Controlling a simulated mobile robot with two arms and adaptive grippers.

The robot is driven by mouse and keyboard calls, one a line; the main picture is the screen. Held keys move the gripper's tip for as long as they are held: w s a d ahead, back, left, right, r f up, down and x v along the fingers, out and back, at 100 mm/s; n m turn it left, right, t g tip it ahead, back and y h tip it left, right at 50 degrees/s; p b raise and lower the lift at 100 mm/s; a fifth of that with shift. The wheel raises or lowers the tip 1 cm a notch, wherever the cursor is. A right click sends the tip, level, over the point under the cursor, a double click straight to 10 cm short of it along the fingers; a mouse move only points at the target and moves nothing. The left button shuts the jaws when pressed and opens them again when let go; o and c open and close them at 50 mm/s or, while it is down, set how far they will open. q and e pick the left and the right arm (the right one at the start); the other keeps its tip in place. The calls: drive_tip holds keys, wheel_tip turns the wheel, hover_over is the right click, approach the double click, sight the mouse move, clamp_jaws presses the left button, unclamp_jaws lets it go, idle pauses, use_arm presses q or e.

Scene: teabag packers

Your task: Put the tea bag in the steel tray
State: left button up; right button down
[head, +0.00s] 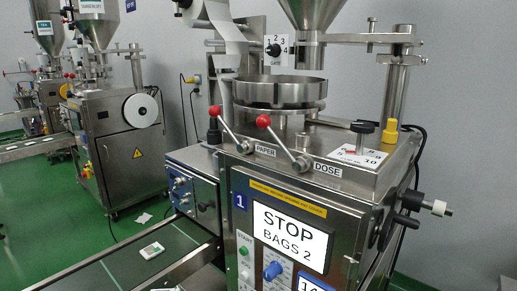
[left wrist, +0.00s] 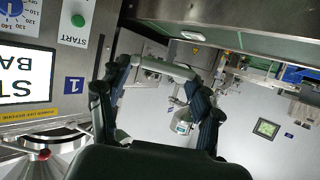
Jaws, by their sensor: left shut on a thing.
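A white tea bag (head: 152,250) with a green mark lies flat on the dark green conveyor belt (head: 185,232) at the lower left of the head view. In the left wrist view my left gripper (left wrist: 160,70) is shut on a thin, pale grey thing (left wrist: 163,66) that spans between its two dark-padded fingertips. I cannot tell from its edge what it is. Neither gripper shows in the head view. I cannot make out the steel tray for sure in either view.
The packing machine (head: 240,210) fills the right of the head view, its screen (head: 291,236) reading STOP BAGS 2. Red-knobbed levers (head: 231,128) stand on its top. A second machine (head: 123,155) stands further back. Green floor (head: 50,220) is open at the left.

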use_arm(q)
drive_tip(key=s+d+r+m+h, duration=0.1)
drive_tip(key=s+d+r+h, duration=0.15)
drive_tip(key=s, duration=0.25)
wheel_tip(320, 180, up, 14)
drive_tip(key=p, duration=1.4)
drive_tip(key=shift+w+y, duration=0.2)
drive_tip(key=shift+y, duration=0.25)
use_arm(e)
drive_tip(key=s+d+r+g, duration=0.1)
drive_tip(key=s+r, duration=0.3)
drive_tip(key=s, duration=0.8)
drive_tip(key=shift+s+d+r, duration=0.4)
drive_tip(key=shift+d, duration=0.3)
